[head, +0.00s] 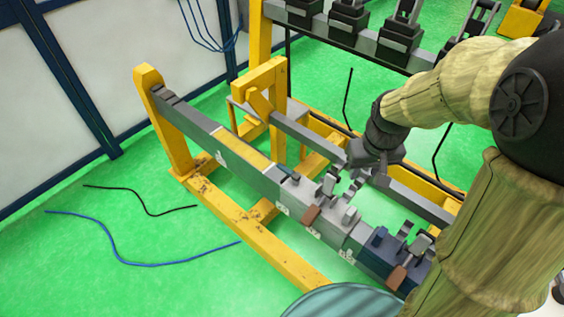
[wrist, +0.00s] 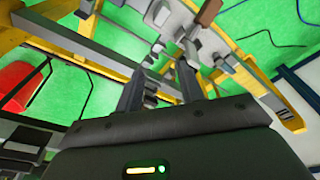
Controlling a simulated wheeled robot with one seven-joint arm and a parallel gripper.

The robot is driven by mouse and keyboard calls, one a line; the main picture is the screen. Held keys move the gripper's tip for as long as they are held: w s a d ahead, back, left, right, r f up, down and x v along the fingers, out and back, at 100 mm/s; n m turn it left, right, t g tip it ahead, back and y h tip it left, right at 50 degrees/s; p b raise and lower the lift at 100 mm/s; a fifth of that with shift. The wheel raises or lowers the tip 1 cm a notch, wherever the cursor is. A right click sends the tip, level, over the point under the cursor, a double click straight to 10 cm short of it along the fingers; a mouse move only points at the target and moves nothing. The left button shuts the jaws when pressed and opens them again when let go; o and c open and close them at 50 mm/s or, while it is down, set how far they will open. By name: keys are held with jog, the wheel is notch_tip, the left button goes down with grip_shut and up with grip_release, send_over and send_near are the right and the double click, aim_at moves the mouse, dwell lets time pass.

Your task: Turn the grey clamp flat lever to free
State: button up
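The grey clamp (head: 311,192) sits on the long beam in the middle of the head view. A flat reddish-brown piece (head: 311,215) lies at its near side, and small grey upright levers (head: 349,190) stand on its right. My gripper (head: 352,172) is just above and behind these levers. In the wrist view my gripper's two fingers (wrist: 161,80) are spread apart with nothing gripped between them. The clamp parts (wrist: 203,45) and a brown piece (wrist: 207,13) show beyond the right finger. I cannot tell whether a finger touches a lever.
A blue clamp (head: 382,250) with another brown piece (head: 397,277) sits further right on the same beam. Yellow frame posts (head: 166,120) hold the beam. A rack with dark clamps (head: 348,18) stands behind. Cables (head: 120,250) lie on the green floor.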

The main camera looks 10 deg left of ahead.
jog(key=w+a+r+n+g, duration=0.1)
jog(key=w+a+n, duration=0.3)
jog(key=w+a, duration=0.4)
jog(key=r+n+g+b, duration=0.1)
jog(key=r+n, duration=0.1)
jog(key=n, duration=0.3)
send_over(282, 166)
jog(key=shift+s+f, duration=0.1)
jog(key=shift+f, duration=0.15)
jog(key=shift+f, duration=0.1)
notch_tip(282, 166, down, 17)
jog(key=shift+f+p, duration=0.15)
jog(key=shift+p, duration=0.75)
jog(key=shift+c, duration=0.5)
grip_shut()
